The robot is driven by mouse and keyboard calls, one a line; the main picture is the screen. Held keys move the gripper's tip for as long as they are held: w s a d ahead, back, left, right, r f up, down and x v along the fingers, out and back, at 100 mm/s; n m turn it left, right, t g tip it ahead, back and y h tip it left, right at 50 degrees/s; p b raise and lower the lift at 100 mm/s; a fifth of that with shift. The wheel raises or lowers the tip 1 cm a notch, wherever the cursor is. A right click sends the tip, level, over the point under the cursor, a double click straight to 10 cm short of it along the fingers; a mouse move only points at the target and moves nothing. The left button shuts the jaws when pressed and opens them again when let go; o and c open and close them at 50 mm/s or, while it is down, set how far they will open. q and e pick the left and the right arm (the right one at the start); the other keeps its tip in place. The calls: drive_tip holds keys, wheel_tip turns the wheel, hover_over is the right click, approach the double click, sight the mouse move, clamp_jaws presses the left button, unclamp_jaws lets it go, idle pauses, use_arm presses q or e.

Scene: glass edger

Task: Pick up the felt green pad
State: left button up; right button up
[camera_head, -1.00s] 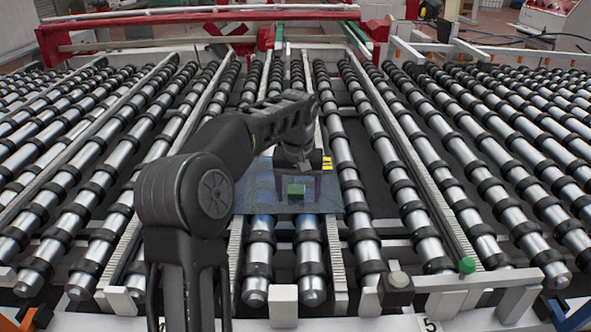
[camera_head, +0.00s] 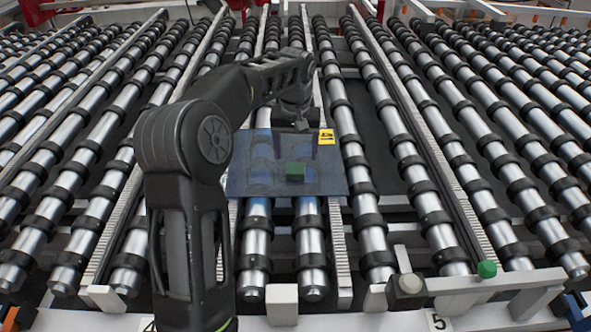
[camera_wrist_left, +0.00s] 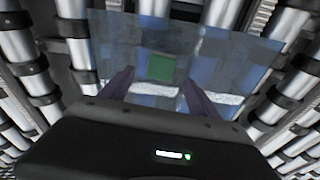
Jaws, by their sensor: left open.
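The felt green pad (camera_head: 295,172) is a small green block lying on a bluish glass pane (camera_head: 245,178) over the rollers. The pad also shows in the left wrist view (camera_wrist_left: 161,68), with the pane (camera_wrist_left: 235,50) under it. My left gripper (camera_head: 297,142) is above the pane, a little beyond the pad in the head view. In the left wrist view its two dark fingers (camera_wrist_left: 158,77) are spread apart, with the pad appearing between and just past their tips. Nothing is held. My right gripper is not in view.
Rows of metal rollers (camera_head: 375,235) with black rings fill the table. A yellow label (camera_head: 327,136) is at the pane's far right corner. A grey block (camera_head: 405,290) and a green knob (camera_head: 487,269) stand at the front right edge.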

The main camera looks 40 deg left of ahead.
sight(295, 168)
use_arm(q)
drive_tip(key=shift+f, duration=0.25)
drive_tip(key=f, duration=0.1)
drive_tip(key=f+p, duration=0.1)
drive_tip(key=f, duration=0.1)
drive_tip(key=f+p, duration=0.1)
drive_tip(key=shift+w+a+f, duration=0.2)
drive_tip(key=shift+a+f, duration=0.05)
drive_tip(key=shift+f, duration=0.3)
drive_tip(key=c, duration=1.4)
